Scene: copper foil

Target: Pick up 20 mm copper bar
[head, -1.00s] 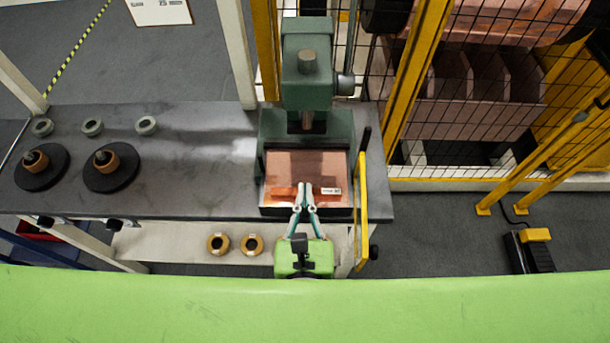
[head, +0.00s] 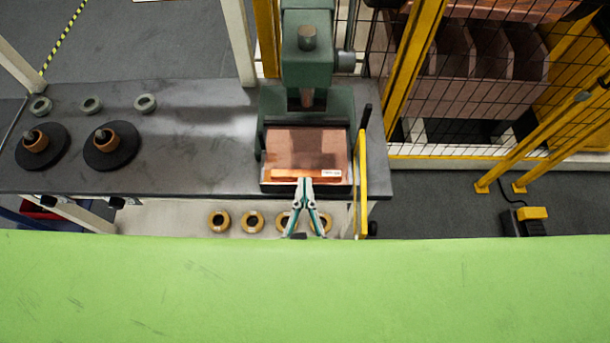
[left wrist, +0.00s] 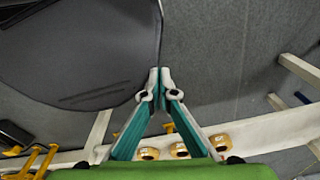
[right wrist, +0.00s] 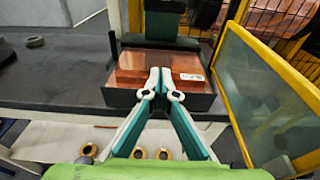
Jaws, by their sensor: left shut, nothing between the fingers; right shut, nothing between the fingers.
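The copper bar (head: 300,174) lies flat along the front edge of the copper-covered press bed, with a white label at its right end. It also shows in the right wrist view (right wrist: 130,76), partly hidden behind my fingers. My right gripper (head: 304,180) is shut and empty, its tips just in front of the bar; I cannot tell whether they touch it. In the right wrist view the shut fingertips (right wrist: 160,72) overlap the bar's middle. My left gripper (left wrist: 159,72) is shut and empty over the floor area, away from the bar.
The green press (head: 306,45) stands over the bed. A yellow-framed guard (head: 362,185) stands right of it. Black discs with copper rolls (head: 104,143) and grey rings sit on the bench at left. Several tape rolls (head: 252,221) lie on the lower shelf.

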